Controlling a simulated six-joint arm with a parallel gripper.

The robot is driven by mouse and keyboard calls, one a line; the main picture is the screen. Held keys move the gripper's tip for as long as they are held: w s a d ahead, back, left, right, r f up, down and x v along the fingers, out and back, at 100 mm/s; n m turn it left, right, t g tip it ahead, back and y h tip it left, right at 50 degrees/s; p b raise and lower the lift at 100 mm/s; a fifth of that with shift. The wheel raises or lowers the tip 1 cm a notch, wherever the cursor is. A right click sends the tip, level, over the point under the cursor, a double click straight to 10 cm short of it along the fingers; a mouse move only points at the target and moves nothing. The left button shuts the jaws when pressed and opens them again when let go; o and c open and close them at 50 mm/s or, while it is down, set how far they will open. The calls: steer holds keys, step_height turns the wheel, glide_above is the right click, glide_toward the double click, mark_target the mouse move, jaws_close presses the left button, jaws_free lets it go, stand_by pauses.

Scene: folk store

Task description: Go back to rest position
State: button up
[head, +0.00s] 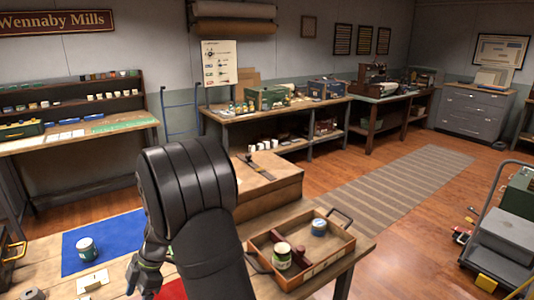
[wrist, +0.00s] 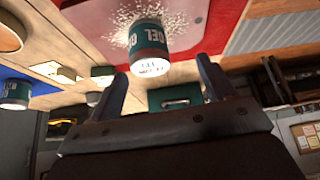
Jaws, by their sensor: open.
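My gripper (wrist: 162,82) is open in the wrist view, its two fingers spread apart with nothing between them. Beyond the fingertips is a teal and dark-red can (wrist: 150,38) with a pale end, apart from the fingers. It is at the red mat (wrist: 222,22), with pale speckles around it. A corner of the red mat shows below my arm (head: 172,290).
A blue mat (head: 110,232) with a labelled can (head: 85,250) lies left of my arm. A wooden tray (head: 333,250) holding a green can (head: 282,258) and a blue can (head: 319,227) is on the right. A wooden box (head: 270,185) stands behind my arm. Open floor lies beyond the table.

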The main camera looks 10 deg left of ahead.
steer(key=w+d+r, duration=0.4)
steer(key=d, duration=0.2)
steer(key=w+a+m+t, duration=0.2)
steer(key=w+a+m, duration=0.3)
steer(key=w, duration=0.5)
steer(key=w+a+f+m+t, duration=0.1)
steer(key=w+a+m+t, duration=0.2)
steer(key=w+a+m, duration=0.3)
steer(key=w+a+m+t+y, duration=0.1)
steer(key=w+a+m+t, duration=0.2)
steer(key=w+a, duration=0.6)
steer(key=shift+w+f+m, duration=0.4)
steer(key=shift+w+m, duration=1)
steer(key=shift+w, duration=1)
steer(key=shift+a, duration=0.1)
